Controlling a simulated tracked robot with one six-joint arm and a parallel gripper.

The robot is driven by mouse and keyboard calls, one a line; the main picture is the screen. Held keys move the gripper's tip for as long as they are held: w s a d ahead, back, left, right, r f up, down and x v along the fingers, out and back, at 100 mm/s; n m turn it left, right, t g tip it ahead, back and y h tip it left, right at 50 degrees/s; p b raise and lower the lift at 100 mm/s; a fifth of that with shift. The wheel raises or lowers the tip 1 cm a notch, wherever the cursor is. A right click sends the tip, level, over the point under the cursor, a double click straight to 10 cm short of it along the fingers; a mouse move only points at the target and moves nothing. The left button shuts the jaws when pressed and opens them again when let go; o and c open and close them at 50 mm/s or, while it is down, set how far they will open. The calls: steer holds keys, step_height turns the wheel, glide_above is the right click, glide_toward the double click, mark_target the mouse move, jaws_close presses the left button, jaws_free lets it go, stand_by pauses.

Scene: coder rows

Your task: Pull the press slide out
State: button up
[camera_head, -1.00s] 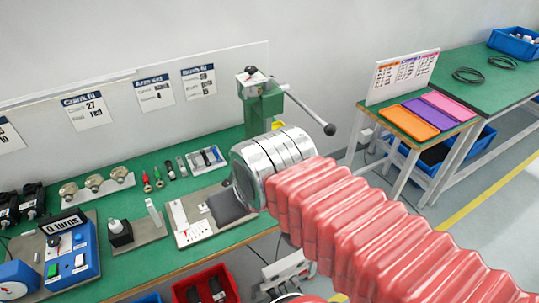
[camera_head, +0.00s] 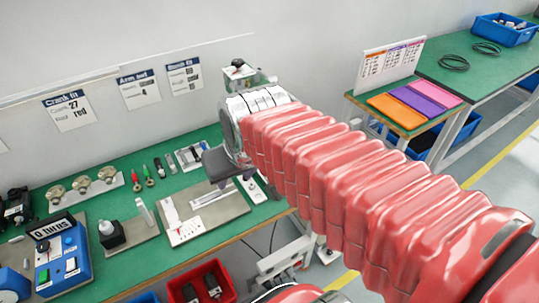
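The press (camera_head: 240,72) stands at the back right of the green bench. Only its top shows, because my arm hides its body and lever. I cannot make out the press slide for sure. A metal plate (camera_head: 225,212) with a pale rail (camera_head: 210,196) and a white strip lies on the bench in front of the press. My gripper (camera_head: 226,186) is a dark grey shape at the end of my red-sleeved arm, above the plate's back right part. Its fingers are small and partly hidden, so I cannot tell whether they are open or touch anything.
A blue counter box (camera_head: 62,262), a black block holder (camera_head: 114,234) and small tools (camera_head: 160,168) are on the bench to the left. A red bin (camera_head: 205,285) is below the front edge. A side table with coloured trays (camera_head: 397,111) stands right.

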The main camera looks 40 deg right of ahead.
steer(key=w+d+f+m, duration=0.1)
steer(key=w+d+f, duration=0.2)
steer(key=w+d, duration=0.2)
steer(key=w+d+f+m+h, duration=0.1)
steer(key=w+d+f, duration=0.2)
steer(key=d, duration=0.5)
steer(key=w+d+f+m+g, duration=0.1)
steer(key=w+d+f+m, duration=0.1)
steer(key=w+d, duration=0.4)
steer(key=shift+w+d+f, duration=0.35)
steer(key=shift+d+f, duration=0.2)
steer(key=shift+d, duration=0.05)
steer(key=shift+f, duration=0.15)
steer(key=shift+d+x, duration=0.1)
steer(key=shift+x, duration=3.3)
steer(key=shift+d+x, duration=0.15)
steer(key=shift+x, duration=3.25)
steer(key=shift+s, duration=0.15)
jaws_close()
